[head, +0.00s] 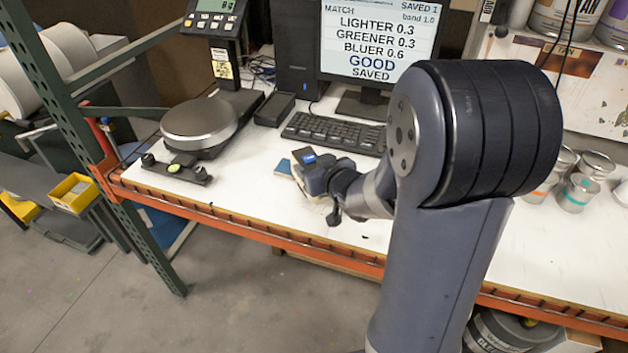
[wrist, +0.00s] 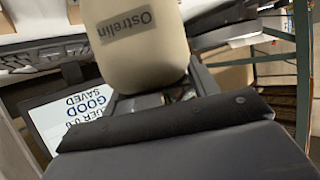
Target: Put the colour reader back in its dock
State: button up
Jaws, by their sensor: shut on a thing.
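The colour reader is a rounded beige body marked "Ostrelin" (wrist: 140,45) in the wrist view. My gripper (wrist: 155,98) is shut on it, with dark jaws at its near end. In the head view my gripper (head: 312,178) is over the white bench, in front of the keyboard, and largely hides the reader; only a little beige shows beside the jaws. I cannot tell there whether the reader touches the bench. A low black box (head: 274,108) left of the keyboard looks like the dock.
A keyboard (head: 334,133) and a monitor (head: 378,45) reading "GOOD SAVED" stand behind the gripper. A scale (head: 198,124) is at left, and a small blue item (head: 282,167) lies by the gripper. Several cans (head: 577,193) stand at right. The bench's orange front edge (head: 250,231) is close.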

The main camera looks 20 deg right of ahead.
jog(key=shift+f, duration=1.9)
jog(key=shift+f+b, duration=0.1)
jog(key=shift+b, duration=0.3)
jog(key=o, duration=1.1)
jog(key=shift+f, duration=0.2)
jog(key=o, duration=0.5)
jog(key=shift+r, duration=0.1)
